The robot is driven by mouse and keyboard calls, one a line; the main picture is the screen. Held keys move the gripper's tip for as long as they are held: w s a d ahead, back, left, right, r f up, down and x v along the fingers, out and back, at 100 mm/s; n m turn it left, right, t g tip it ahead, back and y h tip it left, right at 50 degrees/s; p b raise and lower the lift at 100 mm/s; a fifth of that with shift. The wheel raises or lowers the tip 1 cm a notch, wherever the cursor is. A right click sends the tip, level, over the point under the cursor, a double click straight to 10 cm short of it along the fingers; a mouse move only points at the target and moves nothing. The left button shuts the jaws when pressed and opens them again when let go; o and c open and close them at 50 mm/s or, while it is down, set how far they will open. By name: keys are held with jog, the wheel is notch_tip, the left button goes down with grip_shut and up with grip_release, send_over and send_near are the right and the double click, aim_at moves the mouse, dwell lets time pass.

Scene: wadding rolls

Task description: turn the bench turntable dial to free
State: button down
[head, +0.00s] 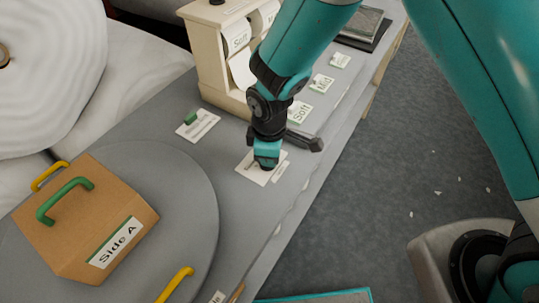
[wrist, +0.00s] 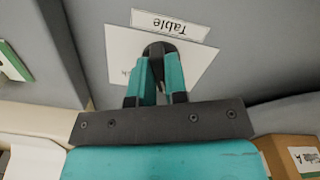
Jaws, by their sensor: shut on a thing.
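The turntable dial is a small dark knob (wrist: 158,47) on a white plate (wrist: 196,57), beside a label reading "Table" upside down in the wrist view. My gripper (wrist: 160,72) is shut on the knob, with a teal finger on each side. In the head view my gripper (head: 266,162) points down at the white plate (head: 246,168) on the bench and hides most of the knob. The plate's markings are mostly covered, so I cannot read the dial's setting. The grey round turntable (head: 196,211) lies to the left, carrying a cardboard box (head: 95,215) marked "Side A".
The box has a green handle (head: 65,196). Yellow handles (head: 175,284) show near the turntable. A card with a green piece (head: 191,117) lies behind the dial. A cream dispenser (head: 212,68) with "Soft" rolls stands at the back. Open grey floor (head: 400,180) lies to the right.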

jog(key=shift+w+n, duration=0.1)
jog(key=shift+n, duration=1.4)
jog(key=c, duration=1.1)
grip_release()
jog(key=shift+c, duration=0.2)
jog(key=shift+r, duration=0.1)
notch_tip(320, 180, up, 17)
jog(key=b, duration=0.2)
jog(key=shift+r, duration=0.15)
